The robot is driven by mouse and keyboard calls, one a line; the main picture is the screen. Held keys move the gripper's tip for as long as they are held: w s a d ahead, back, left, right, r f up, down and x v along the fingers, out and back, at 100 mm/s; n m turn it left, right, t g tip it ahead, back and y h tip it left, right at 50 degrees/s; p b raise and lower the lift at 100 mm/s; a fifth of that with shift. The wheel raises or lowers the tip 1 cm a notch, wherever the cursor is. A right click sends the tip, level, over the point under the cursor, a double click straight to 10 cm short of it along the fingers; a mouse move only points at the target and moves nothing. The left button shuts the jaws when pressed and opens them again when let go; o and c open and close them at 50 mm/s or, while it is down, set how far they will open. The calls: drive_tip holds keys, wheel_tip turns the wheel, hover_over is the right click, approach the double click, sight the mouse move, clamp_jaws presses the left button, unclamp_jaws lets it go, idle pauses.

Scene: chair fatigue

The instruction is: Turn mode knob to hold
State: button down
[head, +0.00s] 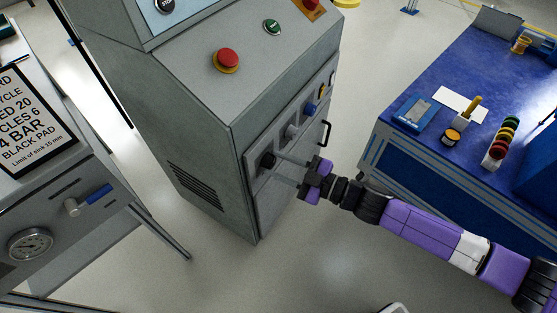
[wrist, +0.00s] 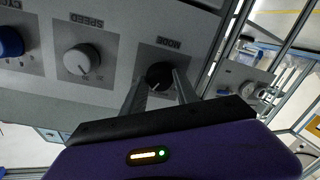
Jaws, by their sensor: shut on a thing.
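The black mode knob (wrist: 159,75) sits on a grey plate labelled MODE in the wrist view. In the head view the mode knob (head: 267,160) is at the lower front of the grey control cabinet. My gripper (wrist: 160,82) has its two fingers on either side of the knob and is shut on it. In the head view my gripper (head: 276,170) reaches in from the right, with the purple arm behind it. The knob's lower part and any position marks there are hidden by the fingers, so I cannot read its setting.
A grey speed knob (wrist: 82,60) and a blue knob (wrist: 10,42) are beside it on the panel. A black handle (head: 325,133) stands out from the cabinet front. A red button (head: 227,59) is on top. A blue workbench (head: 440,85) stands at right; the floor between is clear.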

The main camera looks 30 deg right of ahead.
drive_tip(key=shift+n, duration=0.6)
drive_tip(key=shift+p, duration=0.3)
drive_tip(key=c, duration=0.9)
unclamp_jaws()
drive_tip(key=shift+c, duration=0.2)
drive_tip(key=p+v, duration=0.1)
drive_tip(key=v, duration=0.7)
drive_tip(key=shift+a, duration=0.1)
drive_tip(key=shift+w+r, duration=0.1)
